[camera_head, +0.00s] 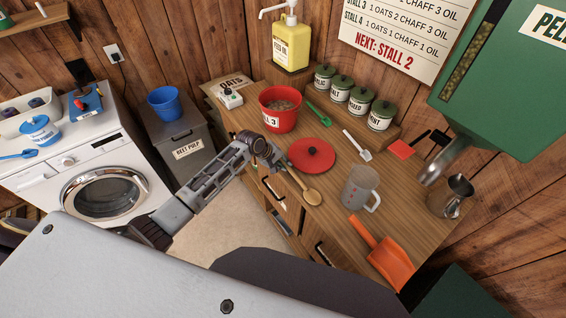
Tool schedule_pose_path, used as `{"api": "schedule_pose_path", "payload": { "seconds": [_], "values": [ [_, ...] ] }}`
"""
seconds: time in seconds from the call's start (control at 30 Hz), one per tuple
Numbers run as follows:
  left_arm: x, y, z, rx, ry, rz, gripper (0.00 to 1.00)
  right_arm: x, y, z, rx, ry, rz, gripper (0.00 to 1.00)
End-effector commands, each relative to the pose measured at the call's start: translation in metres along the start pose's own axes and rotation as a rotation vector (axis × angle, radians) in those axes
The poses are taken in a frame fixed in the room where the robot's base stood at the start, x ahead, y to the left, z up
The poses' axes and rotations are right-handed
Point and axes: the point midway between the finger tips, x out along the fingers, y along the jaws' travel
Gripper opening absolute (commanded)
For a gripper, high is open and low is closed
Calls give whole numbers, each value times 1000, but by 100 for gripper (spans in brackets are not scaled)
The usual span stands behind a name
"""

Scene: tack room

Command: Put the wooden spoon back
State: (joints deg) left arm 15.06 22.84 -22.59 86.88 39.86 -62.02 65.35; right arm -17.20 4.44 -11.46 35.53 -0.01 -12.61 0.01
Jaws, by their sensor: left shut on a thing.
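The wooden spoon (311,195) is at the near edge of the wooden counter, by the red lid. Its bowl points towards the jug, and its handle runs back to my left gripper (277,161). My left gripper is shut on the handle end, and its fingers hide that end. I cannot tell whether the bowl touches the counter or hangs just above it. My right gripper is not in view.
A red bucket (280,109) of feed stands behind the gripper, with the red lid (312,154) to the right. Green-lidded canisters (341,88) line the back. A green dispenser (500,70) overhangs the right.

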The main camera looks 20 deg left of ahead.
Motion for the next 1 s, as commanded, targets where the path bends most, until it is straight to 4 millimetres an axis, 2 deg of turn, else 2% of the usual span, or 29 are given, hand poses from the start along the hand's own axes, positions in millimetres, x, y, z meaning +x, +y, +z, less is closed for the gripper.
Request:
{"api": "schedule_pose_path", "payload": {
  "seconds": [0.07,0.1,0.27,0.7,1.0],
  "values": [
    [0,0,0,0,0,0,0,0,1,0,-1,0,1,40],
    [0,0,0,0,0,0,20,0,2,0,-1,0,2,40],
    [0,0,0,0,0,0,40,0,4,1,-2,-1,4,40],
    [-2,0,0,0,0,0,40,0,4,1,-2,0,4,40],
    [-21,0,0,0,0,1,40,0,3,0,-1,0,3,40]
  ]
}}
